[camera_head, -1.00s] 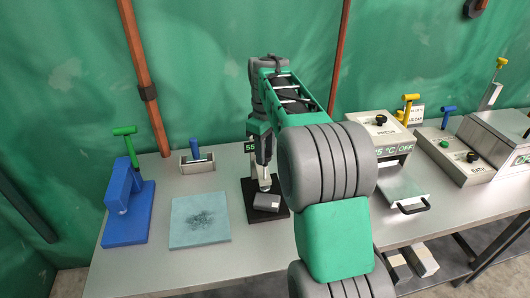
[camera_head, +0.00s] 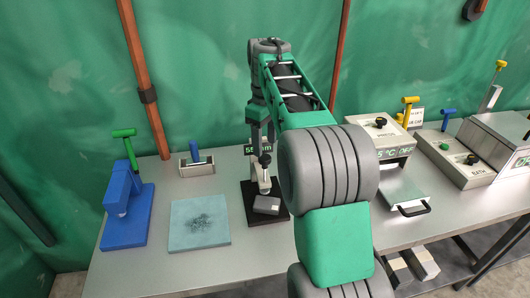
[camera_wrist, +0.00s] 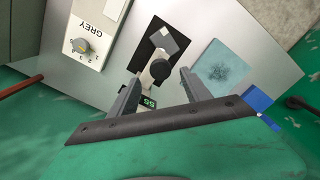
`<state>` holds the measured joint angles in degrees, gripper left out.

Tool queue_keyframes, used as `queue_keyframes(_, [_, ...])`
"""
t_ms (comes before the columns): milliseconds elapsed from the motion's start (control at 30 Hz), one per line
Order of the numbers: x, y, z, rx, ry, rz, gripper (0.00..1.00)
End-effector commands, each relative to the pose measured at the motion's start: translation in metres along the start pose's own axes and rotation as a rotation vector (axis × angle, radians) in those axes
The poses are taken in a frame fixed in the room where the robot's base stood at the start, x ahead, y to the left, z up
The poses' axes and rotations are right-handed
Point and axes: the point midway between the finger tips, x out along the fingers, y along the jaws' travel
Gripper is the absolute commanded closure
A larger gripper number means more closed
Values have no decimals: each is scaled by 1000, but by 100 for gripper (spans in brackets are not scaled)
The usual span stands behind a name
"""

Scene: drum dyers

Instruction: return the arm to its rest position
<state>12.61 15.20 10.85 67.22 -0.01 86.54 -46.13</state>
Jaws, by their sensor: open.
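My arm reaches over the bench in the head view, with the wrist bent down above a gauge stand. My gripper (camera_head: 260,138) is partly hidden by the arm. In the wrist view my gripper (camera_wrist: 158,84) has its two fingers spread with nothing held between them. The gauge stand (camera_head: 252,210) has a black base, an upright post and a small green-lit display (camera_head: 258,149). A grey block (camera_head: 267,204) sits on its base. In the wrist view the stand's round black top (camera_wrist: 160,69) lies below and between the fingers, apparently clear of them.
Left of the stand are a teal pad (camera_head: 200,235) with a dark smudge, a blue lever tool (camera_head: 128,215) with a green handle, and a small blue-handled holder (camera_head: 197,168). On the right are the press (camera_head: 375,135) and the bath box (camera_head: 455,158). A green wall is behind.

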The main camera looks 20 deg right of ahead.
Motion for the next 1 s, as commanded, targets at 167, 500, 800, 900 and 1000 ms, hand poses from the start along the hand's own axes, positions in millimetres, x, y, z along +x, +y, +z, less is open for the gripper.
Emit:
queue_keyframes(167, [-28,0,0,0,0,0,44])
queue_keyframes(500, [-34,0,0,0,-1,-1,44])
queue_keyframes(800, [-38,-39,10,89,45,39,44])
queue_keyframes(900, [-30,-81,26,193,104,75,44])
queue_keyframes(1000, [-9,-123,49,305,173,100,44])
